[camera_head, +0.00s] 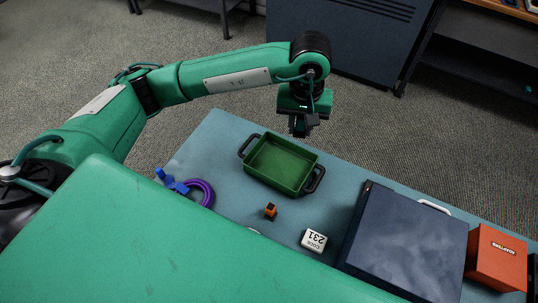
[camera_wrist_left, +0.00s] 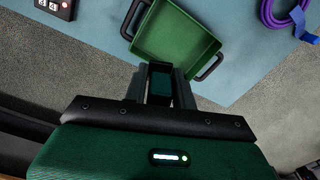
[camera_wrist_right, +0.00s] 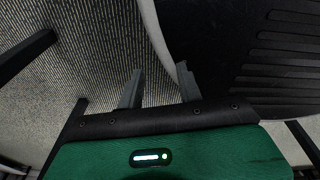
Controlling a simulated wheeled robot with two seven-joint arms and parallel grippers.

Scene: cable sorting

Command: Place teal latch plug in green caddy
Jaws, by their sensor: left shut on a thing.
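The green caddy (camera_head: 275,165) is an open tray with black side handles on the blue table; it also shows in the left wrist view (camera_wrist_left: 178,35), empty where I can see. My left gripper (camera_head: 299,130) hangs in the air by the caddy's far edge. In the left wrist view my left gripper (camera_wrist_left: 160,72) is shut on a dark teal piece, the teal latch plug (camera_wrist_left: 160,88), with the caddy beyond the fingertips. The plug is hard to make out in the head view. My right gripper (camera_wrist_right: 160,78) has its fingers apart with nothing between them.
A blue connector (camera_head: 172,183) with a purple cable (camera_head: 203,192) lies left of the caddy. A small orange-brown block (camera_head: 271,210) and a white coded box (camera_head: 314,240) lie in front. A large navy case (camera_head: 405,240) and an orange box (camera_head: 497,258) stand at right.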

